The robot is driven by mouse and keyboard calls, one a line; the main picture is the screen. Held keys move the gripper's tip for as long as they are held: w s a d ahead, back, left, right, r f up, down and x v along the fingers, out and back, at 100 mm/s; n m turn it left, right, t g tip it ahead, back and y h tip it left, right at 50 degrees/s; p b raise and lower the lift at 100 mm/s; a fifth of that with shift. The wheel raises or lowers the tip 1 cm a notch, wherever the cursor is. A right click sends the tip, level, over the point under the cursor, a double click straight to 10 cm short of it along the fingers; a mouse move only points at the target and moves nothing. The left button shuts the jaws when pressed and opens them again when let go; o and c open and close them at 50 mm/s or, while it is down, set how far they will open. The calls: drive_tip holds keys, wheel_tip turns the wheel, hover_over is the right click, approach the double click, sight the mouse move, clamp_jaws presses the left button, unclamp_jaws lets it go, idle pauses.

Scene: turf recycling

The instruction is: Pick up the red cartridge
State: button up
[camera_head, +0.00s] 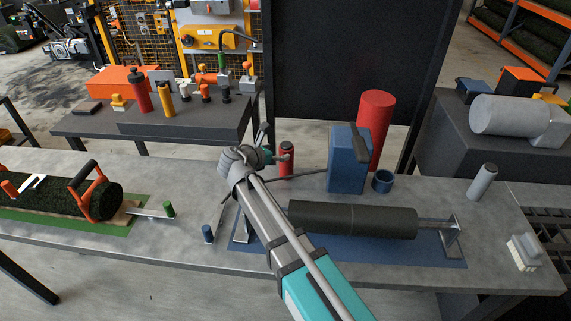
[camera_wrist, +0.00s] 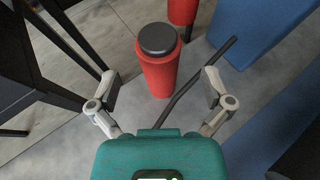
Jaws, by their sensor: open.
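The red cartridge (camera_head: 287,150) stands upright on the grey workbench, a small red cylinder with a dark cap. In the wrist view the cartridge (camera_wrist: 159,72) stands ahead of my gripper, roughly centred between the two fingers, its dark cap towards the top. My gripper (camera_head: 273,145) is open and empty, just left of the cartridge in the head view. In the wrist view my gripper (camera_wrist: 160,88) has one finger on each side of the cartridge, with visible gaps. Whether the fingertips reach level with the cartridge cannot be told.
A blue box (camera_head: 346,172) and a tall red cylinder (camera_head: 376,118) stand to the right. A thin dark rod (camera_wrist: 200,73) runs close by the cartridge's right side. A dark roller (camera_head: 352,219) lies in front on a blue mat. A black panel (camera_head: 345,70) rises behind.

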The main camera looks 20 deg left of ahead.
sight(287, 147)
drive_tip(key=shift+w, duration=0.1)
drive_tip(key=shift+b+x, duration=0.85)
drive_tip(key=shift+x, duration=1.65)
drive_tip(key=shift+r, duration=0.1)
drive_tip(key=c, duration=1.3)
drive_tip(key=shift+w+r, duration=0.1)
drive_tip(key=shift+r, duration=0.15)
drive_tip(key=shift+r+p, duration=0.75)
drive_tip(key=shift+p, duration=0.25)
drive_tip(key=s+d+r+p, duration=0.1)
drive_tip(key=s+r+p, duration=0.2)
drive_tip(key=s, duration=0.1)
drive_tip(key=s+d+r+p, duration=0.2)
drive_tip(key=s+r+p, duration=0.2)
drive_tip(key=s, duration=0.1)
drive_tip(key=s+d+r+p, duration=0.1)
drive_tip(key=s+r+p, duration=0.3)
drive_tip(key=shift+s+d, duration=0.15)
drive_tip(key=shift+d, duration=0.15)
